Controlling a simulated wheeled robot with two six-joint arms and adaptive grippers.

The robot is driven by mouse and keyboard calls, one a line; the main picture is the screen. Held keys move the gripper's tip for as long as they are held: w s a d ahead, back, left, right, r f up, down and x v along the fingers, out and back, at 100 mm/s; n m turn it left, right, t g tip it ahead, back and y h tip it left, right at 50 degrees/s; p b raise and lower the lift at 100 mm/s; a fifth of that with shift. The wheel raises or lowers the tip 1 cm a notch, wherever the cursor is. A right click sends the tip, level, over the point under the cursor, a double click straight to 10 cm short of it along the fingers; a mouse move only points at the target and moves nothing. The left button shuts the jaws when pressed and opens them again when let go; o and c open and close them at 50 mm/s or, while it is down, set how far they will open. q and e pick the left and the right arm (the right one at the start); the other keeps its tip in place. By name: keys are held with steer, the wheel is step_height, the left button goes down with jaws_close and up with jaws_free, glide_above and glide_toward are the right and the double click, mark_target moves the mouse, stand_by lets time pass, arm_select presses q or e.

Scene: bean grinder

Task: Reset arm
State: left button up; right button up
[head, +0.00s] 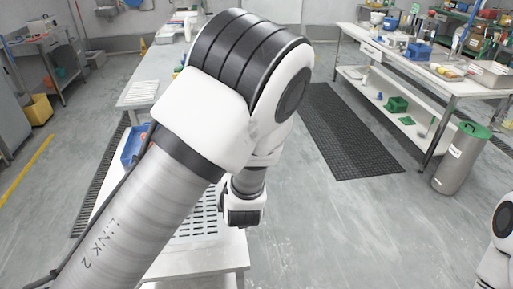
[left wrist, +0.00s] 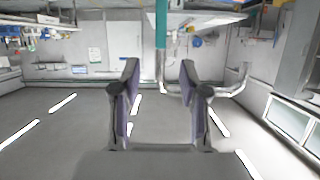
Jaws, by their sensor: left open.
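My left arm (head: 175,165) fills the middle of the head view, raised and bent. Its upper joint is near the top and its wrist part hangs over a white table. The left fingers are not seen in the head view. In the left wrist view my left gripper (left wrist: 160,68) is open, with its two fingers well apart and nothing held between them. That view looks upside down, with ceiling lights low in the picture. Only a white part of my right arm (head: 497,250) shows at the right edge; its gripper is out of view.
A perforated white surface (head: 197,226) and a blue bin (head: 134,146) are partly hidden behind my left arm. A metal bin with a green lid (head: 460,160) stands at right by a cluttered white bench (head: 392,58). Grey floor (head: 330,225) between is clear.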

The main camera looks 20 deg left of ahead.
arm_select(q)
steer(key=s+a+f+m+g+h, duration=0.1)
steer(key=s+f+g, duration=0.2)
steer(key=s+f, duration=0.55)
steer(key=s+a+f+g+h, duration=0.1)
steer(key=s+a+f+g, duration=0.3)
steer(key=f, duration=0.8)
steer(key=s+d+f+m+g+h, duration=0.2)
steer(key=s+d+f, duration=0.1)
steer(key=s, duration=0.6)
steer(key=s+d+f+m+g+h, duration=0.2)
steer(key=s+d+f+h, duration=0.1)
steer(key=s, duration=0.7)
steer(key=shift+d+f+m, duration=0.4)
steer(key=shift+d+f, duration=0.1)
steer(key=shift+d, duration=0.45)
